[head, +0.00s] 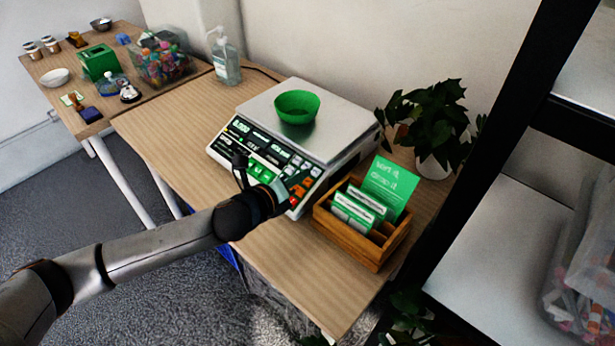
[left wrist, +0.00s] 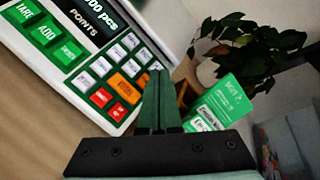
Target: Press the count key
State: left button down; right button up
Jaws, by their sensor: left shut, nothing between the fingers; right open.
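A counting scale (head: 318,128) with a white body and a metal pan stands on the wooden table. Its sloped front panel has a dark display and green, white, orange and red keys. In the left wrist view the green keys include TARE (left wrist: 21,11), ADD (left wrist: 45,32) and a third key (left wrist: 67,52) whose small label is blurred; I cannot surely read COUNT. My left gripper (head: 240,160) is shut and empty in front of the panel. In the left wrist view its fingertips (left wrist: 155,74) overlap the panel's edge near the orange and red keys; contact cannot be told. My right gripper is not in view.
A green bowl (head: 297,106) sits on the pan. A wooden card box (head: 350,238) with green cards stands right of the scale, near a potted plant (head: 437,130). A sanitizer bottle (head: 226,62) stands behind. The table's front left is clear.

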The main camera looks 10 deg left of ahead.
pick_arm(q)
jog(key=r+p, duration=0.1)
jog(key=s+r+p, duration=0.1)
jog(key=r+p, duration=0.1)
jog(key=shift+s+a+r, duration=0.2)
jog(key=shift+a+r, duration=0.1)
jog(key=shift+a, duration=0.1)
pick_arm(e)
notch_tip(320, 180, up, 4)
jog(key=shift+r, duration=0.1)
